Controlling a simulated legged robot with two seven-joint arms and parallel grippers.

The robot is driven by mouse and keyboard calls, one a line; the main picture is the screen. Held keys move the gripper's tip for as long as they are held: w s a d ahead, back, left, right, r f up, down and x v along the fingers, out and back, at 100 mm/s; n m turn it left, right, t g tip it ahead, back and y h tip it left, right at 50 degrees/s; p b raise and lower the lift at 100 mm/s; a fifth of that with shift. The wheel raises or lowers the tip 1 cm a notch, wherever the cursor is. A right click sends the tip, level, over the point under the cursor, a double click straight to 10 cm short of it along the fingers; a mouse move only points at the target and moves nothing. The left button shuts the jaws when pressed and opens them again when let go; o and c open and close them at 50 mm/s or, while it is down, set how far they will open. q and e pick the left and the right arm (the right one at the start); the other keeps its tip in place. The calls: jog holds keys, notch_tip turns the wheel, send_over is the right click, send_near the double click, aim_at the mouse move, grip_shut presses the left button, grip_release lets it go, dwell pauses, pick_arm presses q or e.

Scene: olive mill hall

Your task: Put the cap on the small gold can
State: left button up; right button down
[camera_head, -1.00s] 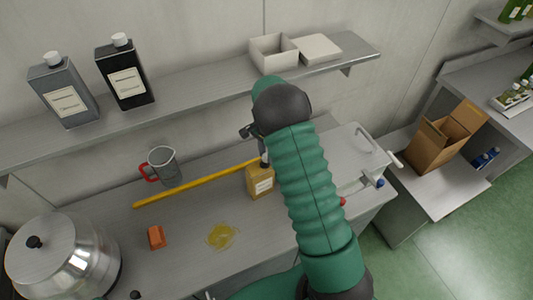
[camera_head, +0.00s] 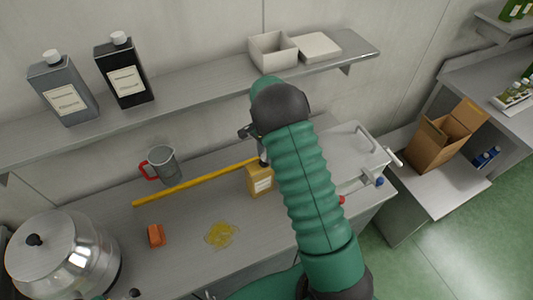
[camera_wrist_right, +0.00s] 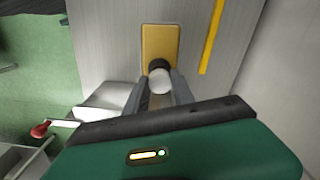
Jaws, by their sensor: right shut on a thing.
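The small gold can (camera_head: 261,182) stands upright on the metal worktop, with a pale label on its front. It also shows in the right wrist view (camera_wrist_right: 160,42), with a dark round neck at its near end. My right gripper (camera_head: 263,157) is right above the can's top, partly hidden by my green arm. In the right wrist view, my right gripper (camera_wrist_right: 160,88) is shut on a round white cap (camera_wrist_right: 160,82). The cap overlaps the dark neck in that view; I cannot tell whether they touch. My left gripper is not in view.
A yellow stick (camera_head: 190,185) lies behind the can. A cup with a red handle (camera_head: 161,164), an orange block (camera_head: 156,235), a yellow spill (camera_head: 220,235) and a steel pot (camera_head: 62,260) are to the left. A shelf (camera_head: 200,97) with two bottles runs above.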

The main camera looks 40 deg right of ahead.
aim_at(262, 162)
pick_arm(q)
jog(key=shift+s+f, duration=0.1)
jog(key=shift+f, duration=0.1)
pick_arm(e)
jog(key=shift+s+a+f, duration=0.25)
jog(key=shift+a+f, duration=0.5)
pick_arm(q)
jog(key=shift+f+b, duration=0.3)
jog(key=shift+b, duration=0.15)
pick_arm(e)
jog(key=shift+a+f, duration=0.2)
jog(key=shift+f, duration=0.4)
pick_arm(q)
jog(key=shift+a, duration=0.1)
pick_arm(e)
jog(key=shift+w, duration=0.1)
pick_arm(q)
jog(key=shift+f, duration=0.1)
